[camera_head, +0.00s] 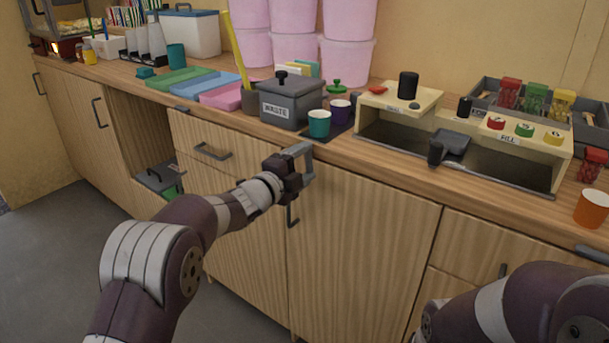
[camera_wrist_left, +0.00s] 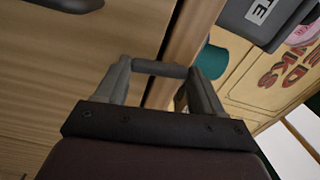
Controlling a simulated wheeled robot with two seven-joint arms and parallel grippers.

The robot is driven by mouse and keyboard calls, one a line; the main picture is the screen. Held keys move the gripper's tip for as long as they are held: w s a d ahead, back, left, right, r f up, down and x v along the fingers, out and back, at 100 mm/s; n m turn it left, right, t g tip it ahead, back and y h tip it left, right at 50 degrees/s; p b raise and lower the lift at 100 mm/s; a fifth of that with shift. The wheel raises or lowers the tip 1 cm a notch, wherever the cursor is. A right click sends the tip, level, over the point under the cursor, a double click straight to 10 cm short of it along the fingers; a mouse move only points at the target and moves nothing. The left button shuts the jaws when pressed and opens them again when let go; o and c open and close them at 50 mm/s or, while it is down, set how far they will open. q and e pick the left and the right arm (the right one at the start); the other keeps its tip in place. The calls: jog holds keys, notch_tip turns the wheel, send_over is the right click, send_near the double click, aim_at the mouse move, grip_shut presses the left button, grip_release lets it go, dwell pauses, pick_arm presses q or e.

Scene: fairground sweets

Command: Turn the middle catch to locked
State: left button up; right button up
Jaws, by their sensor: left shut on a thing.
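The middle catch is a grey bar (camera_wrist_left: 160,68) on the counter's front edge, seen between my finger tips in the left wrist view. My left gripper (camera_head: 303,158) is shut on it, one finger at each end of the bar; the fingers also show in the left wrist view (camera_wrist_left: 158,82). In the head view the gripper largely hides this catch. Another grey catch (camera_head: 180,108) lies along the edge to the left, and one (camera_head: 594,254) to the right. My right gripper is out of the picture; only its arm shows at lower right.
Above the gripper, a teal cup (camera_head: 319,124), a purple cup (camera_head: 339,110) and a grey waste bin (camera_head: 290,100) stand near the counter edge. An orange cup (camera_head: 591,208) stands at the right. Door handles (camera_head: 212,152) stick out below the worktop.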

pick_arm(q)
jog(key=shift+w+a+f+m+b, duration=0.1)
jog(key=shift+f+m+b, duration=0.1)
jog(key=shift+m+b, duration=0.65)
jog(key=o, duration=1)
jog(key=shift+r, duration=0.1)
jog(key=shift+o, duration=0.2)
jog(key=p+v, duration=0.1)
jog(key=v, duration=1.1)
jog(key=shift+s+a, duration=0.2)
jog(key=shift+s, duration=0.1)
